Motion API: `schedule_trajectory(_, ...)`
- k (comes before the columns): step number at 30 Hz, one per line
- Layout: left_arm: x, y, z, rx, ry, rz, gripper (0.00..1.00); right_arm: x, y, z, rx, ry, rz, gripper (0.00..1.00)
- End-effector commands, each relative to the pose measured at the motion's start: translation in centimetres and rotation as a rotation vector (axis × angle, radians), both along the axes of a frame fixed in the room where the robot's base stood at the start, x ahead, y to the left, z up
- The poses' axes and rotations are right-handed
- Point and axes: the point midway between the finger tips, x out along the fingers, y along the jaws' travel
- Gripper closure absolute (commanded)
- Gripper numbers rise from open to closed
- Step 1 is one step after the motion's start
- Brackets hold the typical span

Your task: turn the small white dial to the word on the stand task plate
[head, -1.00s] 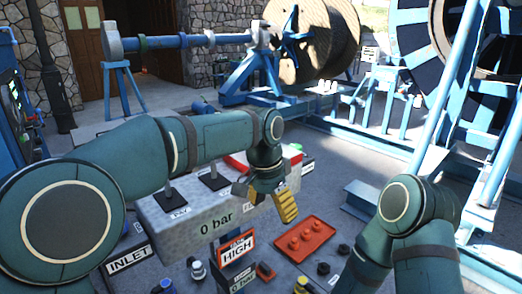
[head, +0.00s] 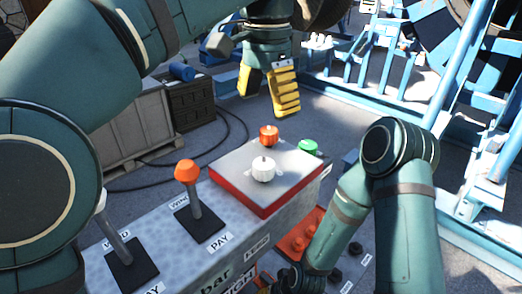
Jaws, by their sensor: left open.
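The small white dial (head: 263,169) stands on the grey top of a red-sided box (head: 230,172) on the stand. Which way it points is too small to tell. My left gripper (head: 264,105), with yellow fingers, hangs open and empty above and behind the dial, apart from it. The task plate (head: 240,284) is cut off at the bottom edge; it reads HIGH in the earlier head view. My right forearm (head: 340,212) runs down the right side of the stand; its fingers do not show.
An orange dial (head: 268,136) stands just behind the white one, and a green button (head: 308,147) is to its right. An orange-knobbed lever (head: 187,172) rises on the left. A red tray (head: 300,238) lies below, partly behind my right forearm. Grey crates (head: 125,130) stand behind.

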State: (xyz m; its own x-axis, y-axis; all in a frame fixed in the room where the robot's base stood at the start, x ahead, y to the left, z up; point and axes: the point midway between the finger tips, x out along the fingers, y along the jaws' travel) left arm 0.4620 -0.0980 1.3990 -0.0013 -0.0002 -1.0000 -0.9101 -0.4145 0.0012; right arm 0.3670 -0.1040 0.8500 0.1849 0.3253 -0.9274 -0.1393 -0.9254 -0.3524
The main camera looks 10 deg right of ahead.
Motion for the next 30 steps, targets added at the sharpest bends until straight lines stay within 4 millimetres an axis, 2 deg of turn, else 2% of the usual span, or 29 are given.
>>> schedule_trajectory(5,0.0,0.1,-2.1,0.001,0.002,0.0,0.25,0.0,0.0,-1.2,-0.002,0.001,0.0,0.53)
schedule_trajectory(15,0.0,0.1,-8.8,0.002,0.002,0.002,0.25,-0.4,0.2,-4.0,-0.003,0.012,0.008,0.53)
schedule_trajectory(21,0.0,0.1,-11.9,0.001,0.002,0.002,0.25,-0.8,0.2,-4.9,0.0,0.019,0.014,0.53)
schedule_trajectory(30,0.0,0.0,-13.7,0.0,0.001,0.001,0.25,-1.0,0.3,-5.3,0.001,0.023,0.018,0.53)
